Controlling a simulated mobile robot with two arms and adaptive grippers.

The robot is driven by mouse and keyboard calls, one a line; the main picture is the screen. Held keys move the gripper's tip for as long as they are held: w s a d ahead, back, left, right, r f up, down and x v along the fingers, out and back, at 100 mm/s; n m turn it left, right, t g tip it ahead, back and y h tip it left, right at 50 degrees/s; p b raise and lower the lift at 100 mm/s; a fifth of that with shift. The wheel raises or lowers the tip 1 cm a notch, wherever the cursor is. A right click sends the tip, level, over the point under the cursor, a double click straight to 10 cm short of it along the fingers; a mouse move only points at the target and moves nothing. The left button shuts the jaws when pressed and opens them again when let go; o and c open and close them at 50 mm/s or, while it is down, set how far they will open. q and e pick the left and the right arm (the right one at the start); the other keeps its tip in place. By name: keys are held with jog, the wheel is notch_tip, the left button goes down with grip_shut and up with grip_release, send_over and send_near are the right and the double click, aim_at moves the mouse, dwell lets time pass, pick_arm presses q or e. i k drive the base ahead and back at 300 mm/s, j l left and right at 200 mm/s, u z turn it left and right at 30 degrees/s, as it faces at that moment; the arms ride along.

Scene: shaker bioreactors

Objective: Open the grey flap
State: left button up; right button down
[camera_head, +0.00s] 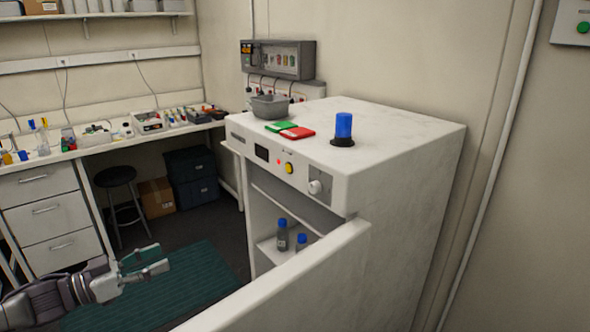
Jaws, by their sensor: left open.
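A pale grey-white cabinet (400,170) stands in the middle, right of centre. Its light flap (290,278) stands swung out from the cabinet's right front edge and runs toward the bottom of the view; its lower part is cut off. The front opening is visible, with blue-capped bottles (282,236) on a shelf inside. My left gripper (158,259) is open and empty at the lower left, over the floor, apart from the flap and to the left of the opening. My right gripper is not in view.
On the cabinet top are a blue beacon (343,128), a grey tub (270,107) and green and red items (297,133). A workbench with drawers (50,214) stands at the left, with a stool (115,177) beside it. A green mat (195,280) lies on open floor.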

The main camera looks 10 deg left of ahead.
aim_at(324, 220)
jog(key=i+l, duration=0.25)
jog(key=i, duration=0.25)
jog(key=i+l, duration=0.25)
jog(key=i, duration=0.25)
